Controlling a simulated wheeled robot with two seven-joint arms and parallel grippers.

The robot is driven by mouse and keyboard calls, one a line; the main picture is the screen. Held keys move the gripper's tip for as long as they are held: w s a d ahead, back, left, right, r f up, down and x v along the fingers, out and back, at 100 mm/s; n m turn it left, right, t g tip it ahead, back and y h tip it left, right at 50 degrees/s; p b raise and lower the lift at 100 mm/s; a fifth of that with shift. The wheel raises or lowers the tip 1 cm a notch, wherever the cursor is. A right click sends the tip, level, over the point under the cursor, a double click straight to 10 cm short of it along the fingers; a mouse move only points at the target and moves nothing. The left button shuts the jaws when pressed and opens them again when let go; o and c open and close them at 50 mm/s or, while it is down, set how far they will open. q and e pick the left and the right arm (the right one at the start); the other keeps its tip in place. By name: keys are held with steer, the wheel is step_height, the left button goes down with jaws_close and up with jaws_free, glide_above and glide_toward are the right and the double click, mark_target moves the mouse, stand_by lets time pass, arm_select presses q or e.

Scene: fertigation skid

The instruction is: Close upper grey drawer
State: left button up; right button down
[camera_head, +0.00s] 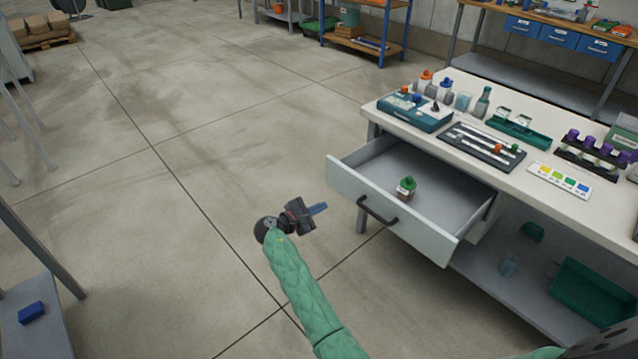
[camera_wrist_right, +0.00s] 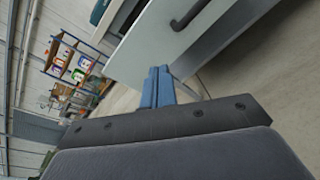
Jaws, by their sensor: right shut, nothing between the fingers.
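The upper grey drawer (camera_head: 388,217) stands pulled out from under the white-topped bench in the head view. Its front has a black bar handle (camera_head: 377,211), and a small jar with a green lid (camera_head: 406,188) stands inside. My right gripper (camera_head: 318,209) is left of the drawer front, apart from it, with its blue fingers together and empty. In the right wrist view the blue fingers (camera_wrist_right: 158,72) point toward the pale drawer front (camera_wrist_right: 150,45), with the dark handle (camera_wrist_right: 188,14) above and to the right. My left gripper is not in view.
The bench top (camera_head: 450,153) carries bottles, a teal case (camera_head: 415,112), a tray of probes and racks. A shelf below the drawer holds a green bin (camera_head: 592,290). The floor left of the drawer is clear. A small table with a blue block (camera_head: 31,313) is at lower left.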

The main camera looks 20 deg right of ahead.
steer(key=r+n+t+h, duration=0.1)
steer(key=r+n, duration=0.1)
steer(key=n, duration=0.2)
steer(key=n+p, duration=0.2)
steer(key=n, duration=0.1)
glide_toward(354, 179)
steer(key=x, duration=0.5)
steer(key=shift+d, duration=0.1)
steer(key=shift+x, duration=0.8)
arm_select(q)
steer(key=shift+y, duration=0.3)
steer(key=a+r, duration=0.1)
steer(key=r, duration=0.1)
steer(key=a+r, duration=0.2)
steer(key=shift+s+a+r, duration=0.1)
